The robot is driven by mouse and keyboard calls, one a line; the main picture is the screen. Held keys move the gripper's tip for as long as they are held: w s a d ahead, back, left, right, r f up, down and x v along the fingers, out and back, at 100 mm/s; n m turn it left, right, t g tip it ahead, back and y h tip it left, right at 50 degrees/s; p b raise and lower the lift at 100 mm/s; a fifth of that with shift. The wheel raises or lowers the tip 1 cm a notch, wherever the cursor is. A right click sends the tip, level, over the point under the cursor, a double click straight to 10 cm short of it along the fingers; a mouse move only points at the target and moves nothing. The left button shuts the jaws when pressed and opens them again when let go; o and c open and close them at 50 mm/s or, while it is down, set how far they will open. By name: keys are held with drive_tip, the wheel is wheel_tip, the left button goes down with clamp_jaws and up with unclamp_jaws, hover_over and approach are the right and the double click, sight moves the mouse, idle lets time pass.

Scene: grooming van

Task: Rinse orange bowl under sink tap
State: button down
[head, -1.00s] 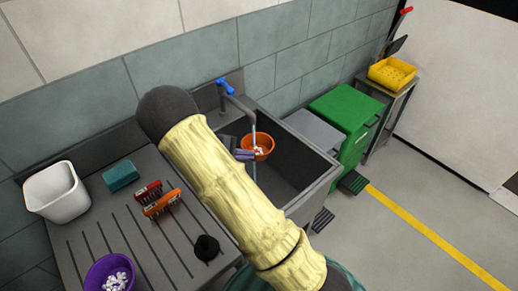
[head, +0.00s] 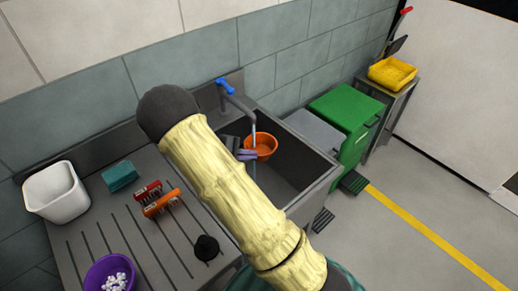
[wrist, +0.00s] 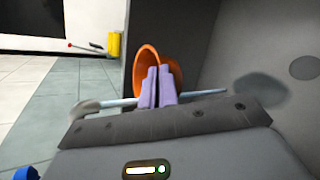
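The orange bowl (head: 264,146) is inside the grey sink (head: 320,178), below the tap (head: 240,100) with its blue handle (head: 225,86). My gripper (head: 246,155) has its purple fingers shut on the bowl's rim. In the wrist view, the fingers (wrist: 157,88) sit close together at the edge of the tilted bowl (wrist: 146,60). A thin pale blue stream (wrist: 205,94) crosses beside the fingers there and looks like running water. In the head view, the bowl's visible inside looks plain orange. My arm hides part of the sink.
The drainboard (head: 100,225) at left holds a white bin (head: 55,196), a teal block (head: 120,176), red (head: 148,190) and orange (head: 162,203) brush-like items, a dark round item (head: 207,247) and a purple bowl (head: 108,272) of white pieces. A green bin (head: 345,112) stands right of the sink.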

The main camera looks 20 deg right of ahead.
drive_tip(key=s+d+b, duration=0.2)
drive_tip(key=s+d, duration=0.1)
drive_tip(key=s, duration=0.6)
drive_tip(key=shift+s+d, duration=0.25)
drive_tip(key=shift+s, duration=0.1)
idle(0.5)
wheel_tip(320, 180, up, 10)
drive_tip(key=p, duration=0.7)
drive_tip(key=shift+r, duration=0.2)
idle(0.3)
drive_tip(key=shift+p, duration=0.3)
idle(0.7)
